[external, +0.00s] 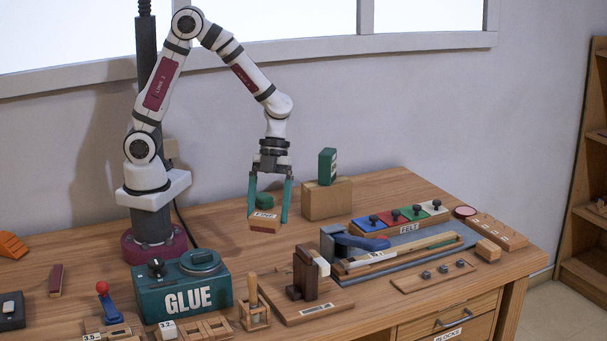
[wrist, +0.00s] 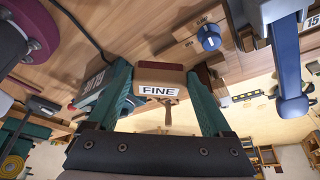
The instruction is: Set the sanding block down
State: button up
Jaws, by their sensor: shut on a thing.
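The sanding block (external: 264,222), tan with a reddish-brown layer and a white label reading FINE, is between the two green fingers of my gripper (external: 269,217). A dark green piece (external: 264,201) shows just above it between the fingers. In the wrist view the block (wrist: 159,77) shows its FINE label, with a finger of my gripper (wrist: 158,80) on each side. My gripper is shut on the block. The block appears low over the wooden table; whether it touches the surface I cannot tell.
The teal GLUE box (external: 180,292) is at front left. A dark wooden stand (external: 306,272) and a blue-handled tool (external: 360,243) are at front right. Bare table lies around the block.

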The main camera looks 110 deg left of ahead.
jog(key=shift+m, duration=0.4)
jog(key=a+f, duration=0.2)
jog(key=a, duration=0.1)
jog(key=a+f, duration=0.2)
jog(key=a, duration=0.1)
jog(key=a+f, duration=0.3)
jog(key=a, duration=0.1)
jog(key=shift+s+a+f, duration=0.1)
jog(key=shift+s, duration=0.1)
notch_tip(320, 180, down, 3)
jog(key=shift+a+f, duration=0.1)
jog(key=shift+f, duration=0.35)
